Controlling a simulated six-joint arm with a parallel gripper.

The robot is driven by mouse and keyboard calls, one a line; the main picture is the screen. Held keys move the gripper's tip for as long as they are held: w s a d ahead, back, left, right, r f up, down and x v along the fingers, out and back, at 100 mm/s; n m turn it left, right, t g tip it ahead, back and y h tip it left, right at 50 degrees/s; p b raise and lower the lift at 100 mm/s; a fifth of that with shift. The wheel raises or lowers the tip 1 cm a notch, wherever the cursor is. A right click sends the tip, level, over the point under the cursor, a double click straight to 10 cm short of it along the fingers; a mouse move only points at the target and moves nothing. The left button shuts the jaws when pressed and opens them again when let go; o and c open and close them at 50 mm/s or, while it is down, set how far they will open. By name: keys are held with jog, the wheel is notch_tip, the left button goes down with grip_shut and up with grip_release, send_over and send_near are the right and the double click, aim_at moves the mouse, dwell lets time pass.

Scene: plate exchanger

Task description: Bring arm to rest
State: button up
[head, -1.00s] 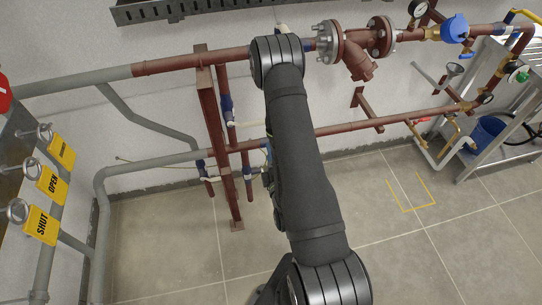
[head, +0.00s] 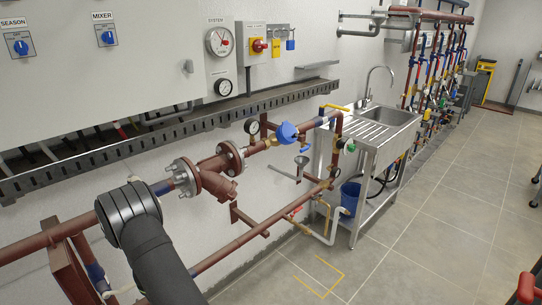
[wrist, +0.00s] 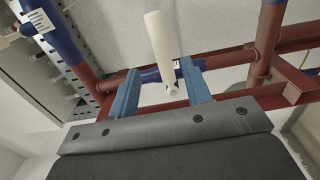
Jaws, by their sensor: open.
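In the wrist view my gripper (wrist: 160,84) is open, with its two blue fingers apart. A white lever (wrist: 161,45) shows in the gap between the fingers, with space on both sides of it. How far it lies from the gripper in depth I cannot tell. A blue fitting (wrist: 149,76) on a red-brown pipe (wrist: 228,60) is behind the fingers. In the head view my arm reaches down at the lower left, and the gripper is out of that picture.
In the head view, a flanged red-brown pipe (head: 218,185) with a blue-capped meter (head: 285,134) runs along the wall. A grey cabinet (head: 95,70) hangs upper left. The floor on the right is mostly clear.

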jog(key=x, duration=1)
jog(key=shift+w+a, duration=0.25)
jog(key=shift+a, duration=0.05)
jog(key=shift+f, duration=0.1)
jog(key=v, duration=1.8)
jog(key=w+a+f+m, duration=0.1)
jog(key=w+a, duration=1.1)
jog(key=shift+w+a+m, duration=0.3)
jog(key=shift+w+a, duration=0.1)
dwell(1.4)
